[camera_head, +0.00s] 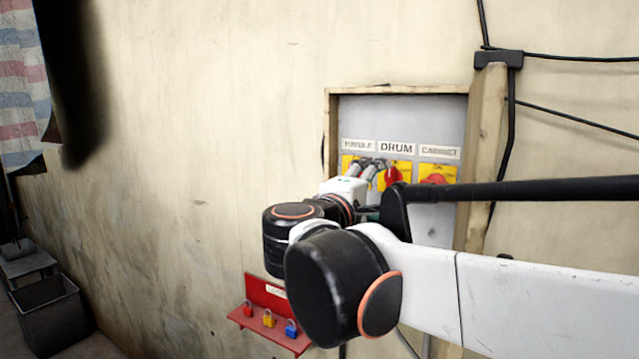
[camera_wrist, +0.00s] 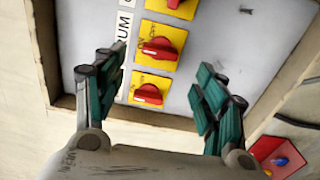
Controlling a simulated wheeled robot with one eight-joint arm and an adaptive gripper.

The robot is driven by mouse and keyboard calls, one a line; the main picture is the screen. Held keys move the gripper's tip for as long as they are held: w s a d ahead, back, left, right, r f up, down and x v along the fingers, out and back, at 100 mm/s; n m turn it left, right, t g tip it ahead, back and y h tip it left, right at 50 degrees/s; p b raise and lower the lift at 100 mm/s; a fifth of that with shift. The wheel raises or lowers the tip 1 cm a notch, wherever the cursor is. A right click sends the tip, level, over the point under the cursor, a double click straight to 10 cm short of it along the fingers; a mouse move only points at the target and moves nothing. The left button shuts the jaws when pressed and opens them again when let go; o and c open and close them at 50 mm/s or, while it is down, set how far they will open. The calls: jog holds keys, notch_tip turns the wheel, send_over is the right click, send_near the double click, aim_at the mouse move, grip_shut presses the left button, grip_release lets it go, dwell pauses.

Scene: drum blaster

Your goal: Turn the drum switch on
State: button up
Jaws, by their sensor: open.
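The drum switch (camera_head: 393,176) is a red knob on a yellow plate under the DRUM label (camera_head: 397,148), middle of three on a grey panel. In the wrist view, turned sideways, the drum switch (camera_wrist: 160,48) is the middle knob, its long side running roughly left to right. My gripper (camera_head: 371,168) is in front of the panel, over its left part, partly covering the left switch. In the wrist view my gripper (camera_wrist: 162,64) is open and empty, its green-padded fingers on either side of the drum and lower switches. Contact with the knob cannot be told.
The cabinet switch (camera_head: 437,180) is right of the drum switch; the left switch (camera_wrist: 149,94) is the lower knob in the wrist view. A wooden frame (camera_head: 484,150) surrounds the panel. A red padlock shelf (camera_head: 268,315) hangs below. Black cables run at right.

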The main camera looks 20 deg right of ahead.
jog(key=v, duration=0.4)
jog(key=shift+s+a, duration=0.15)
dwell(0.4)
